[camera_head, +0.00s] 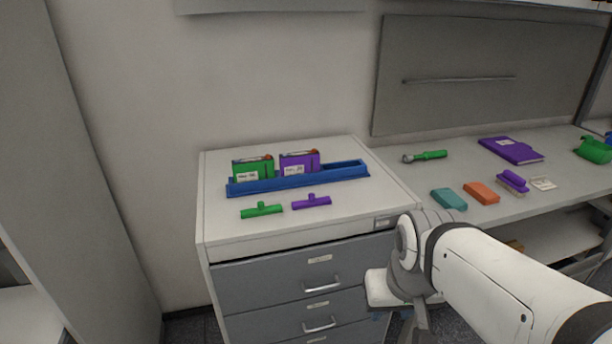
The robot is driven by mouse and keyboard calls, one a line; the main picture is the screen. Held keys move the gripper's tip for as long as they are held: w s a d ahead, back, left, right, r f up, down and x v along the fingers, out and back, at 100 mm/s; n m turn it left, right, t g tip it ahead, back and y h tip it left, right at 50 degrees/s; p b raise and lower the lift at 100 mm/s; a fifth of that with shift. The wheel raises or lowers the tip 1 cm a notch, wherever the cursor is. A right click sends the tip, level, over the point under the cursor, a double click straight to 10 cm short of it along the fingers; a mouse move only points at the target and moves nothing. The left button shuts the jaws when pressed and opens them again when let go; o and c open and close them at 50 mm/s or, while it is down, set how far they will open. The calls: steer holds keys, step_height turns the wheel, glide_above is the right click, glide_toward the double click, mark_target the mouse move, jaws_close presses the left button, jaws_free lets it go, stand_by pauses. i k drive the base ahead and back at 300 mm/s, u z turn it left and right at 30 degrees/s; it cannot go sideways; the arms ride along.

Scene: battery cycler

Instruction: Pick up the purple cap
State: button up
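The purple cap (311,201) is a small T-shaped piece with a short stem, lying on the white top of the drawer cabinet. A green cap (262,210) of the same shape lies just left of it. Behind them is a blue tray (240,189) holding a green battery pack (254,169) at its left and a purple battery pack (299,163) in the middle. Its right slot is empty. My arm comes in from the lower right. Its end, with my gripper (417,322), is low in front of the cabinet, apart from the cap. Its fingers cannot be made out clearly.
The cabinet top (345,222) is clear right of the caps. Walls stand behind and left.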

mark_target(312, 201)
steer(key=i, duration=0.85)
steer(key=z, duration=0.05)
